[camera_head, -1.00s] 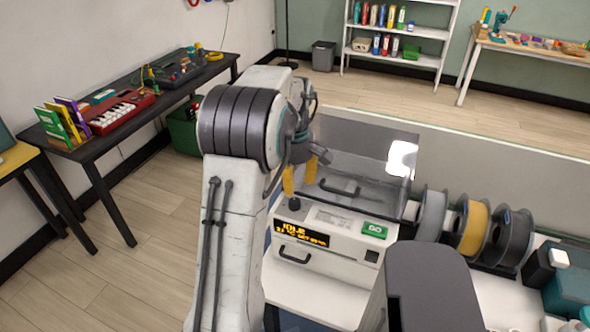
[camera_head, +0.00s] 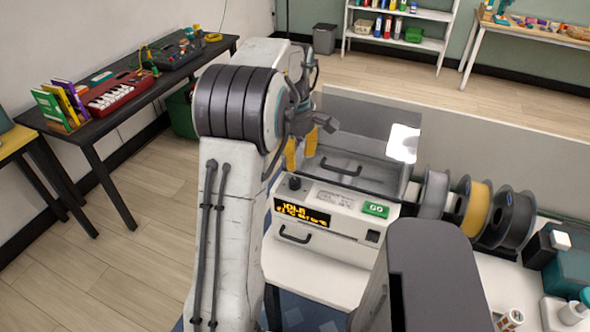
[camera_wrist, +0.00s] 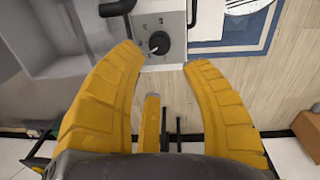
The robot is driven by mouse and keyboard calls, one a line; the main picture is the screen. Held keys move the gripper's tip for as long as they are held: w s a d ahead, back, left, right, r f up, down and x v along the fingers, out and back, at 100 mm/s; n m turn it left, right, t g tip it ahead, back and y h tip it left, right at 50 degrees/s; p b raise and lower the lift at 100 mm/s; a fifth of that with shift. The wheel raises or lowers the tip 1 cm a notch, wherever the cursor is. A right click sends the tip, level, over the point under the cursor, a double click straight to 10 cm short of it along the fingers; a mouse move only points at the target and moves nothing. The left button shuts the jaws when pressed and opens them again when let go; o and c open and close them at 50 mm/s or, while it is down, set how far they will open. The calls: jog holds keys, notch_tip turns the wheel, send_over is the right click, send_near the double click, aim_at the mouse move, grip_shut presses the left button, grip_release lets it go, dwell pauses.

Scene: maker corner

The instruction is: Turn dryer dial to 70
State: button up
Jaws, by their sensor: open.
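The dryer (camera_head: 322,215) is a white box on the white table, with an orange display (camera_head: 302,214), a green GO button (camera_head: 375,209) and a clear lid. Its black dial (camera_head: 295,183) is at the top left of the front panel. In the wrist view the dial (camera_wrist: 159,43) has a pale pointer mark; its scale is too small to read. My gripper (camera_wrist: 163,58) has yellow fingers spread open on either side of the dial, apart from it. In the head view my gripper (camera_head: 300,150) is above and behind the dial, partly hidden by my arm.
Filament spools (camera_head: 471,215) stand right of the dryer. A black handle (camera_head: 296,236) sticks out from the dryer's front, and another (camera_head: 341,168) is on its lid. A dark table (camera_head: 117,128) with a red keyboard is at the left. Floor between is clear.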

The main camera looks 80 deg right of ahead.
aim_at(295, 181)
notch_tip(295, 181, down, 3)
jog(key=shift+w+d+r+n, duration=0.1)
jog(key=shift+n, duration=0.9)
notch_tip(295, 181, down, 5)
jog(key=p, duration=0.2)
jog(key=shift+d+p, duration=0.15)
jog(key=shift+p, duration=0.2)
jog(key=shift+f, duration=0.95)
jog(key=shift+c, duration=0.3)
grip_shut()
jog(key=shift+f+m+b, duration=0.2)
jog(key=shift+m+b, duration=0.6)
jog(key=shift+m, duration=0.3)
jog(key=shift+r+m, duration=0.15)
jog(key=shift+m, duration=0.25)
